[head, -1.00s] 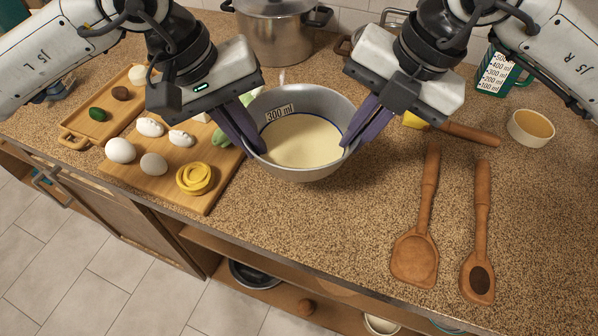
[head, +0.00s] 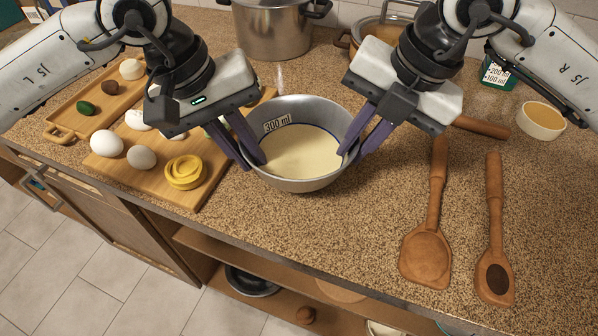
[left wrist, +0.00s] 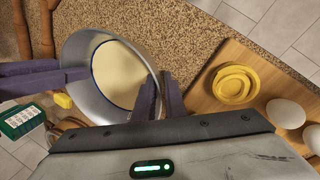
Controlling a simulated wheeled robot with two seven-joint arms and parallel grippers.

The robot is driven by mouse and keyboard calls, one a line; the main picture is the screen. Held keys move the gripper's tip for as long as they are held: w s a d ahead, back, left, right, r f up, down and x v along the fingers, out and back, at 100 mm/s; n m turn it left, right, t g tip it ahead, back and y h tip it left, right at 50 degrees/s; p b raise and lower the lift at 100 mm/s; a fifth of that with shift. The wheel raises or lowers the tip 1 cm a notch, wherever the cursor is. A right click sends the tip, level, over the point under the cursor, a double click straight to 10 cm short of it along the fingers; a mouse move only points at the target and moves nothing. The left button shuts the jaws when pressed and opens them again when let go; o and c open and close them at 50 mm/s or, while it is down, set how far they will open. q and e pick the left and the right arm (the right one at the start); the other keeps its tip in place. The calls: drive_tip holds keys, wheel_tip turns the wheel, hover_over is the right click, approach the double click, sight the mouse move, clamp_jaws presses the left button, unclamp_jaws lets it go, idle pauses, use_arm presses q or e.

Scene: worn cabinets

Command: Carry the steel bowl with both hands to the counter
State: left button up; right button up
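The steel bowl (head: 322,108) sits upright on the speckled counter (head: 290,225), just right of the cutting board. It holds a pale cream liquid and has a 300 ml label on its inner wall. My left gripper (head: 251,163) is at the bowl's left rim, fingers spread, one inside the wall and one outside. My right gripper (head: 352,158) is at the right rim, its fingers likewise parted around the wall. The left wrist view also shows the bowl (left wrist: 76,52) with a gap between the left fingers. The bowl's underside is hidden.
A cutting board (head: 205,192) with eggs and a yellow ring stack (head: 185,172) lies close on the left. A wooden spatula (head: 425,258) and spoon (head: 494,240) lie to the right. A steel pot (head: 272,30) stands behind. The counter in front is clear.

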use_arm(q)
drive_tip(key=shift+o, duration=1.1)
use_arm(e)
drive_tip(key=shift+o, duration=1.1)
use_arm(q)
drive_tip(key=shift+r, duration=0.1)
drive_tip(key=shift+r, duration=0.15)
use_arm(e)
drive_tip(key=shift+r, duration=0.15)
use_arm(q)
drive_tip(key=v, duration=1.1)
drive_tip(key=shift+a+r, duration=0.25)
use_arm(e)
drive_tip(key=v, duration=1.1)
drive_tip(key=shift+r, duration=0.4)
drive_tip(key=shift+s+d, duration=0.1)
drive_tip(key=shift+s, duration=0.05)
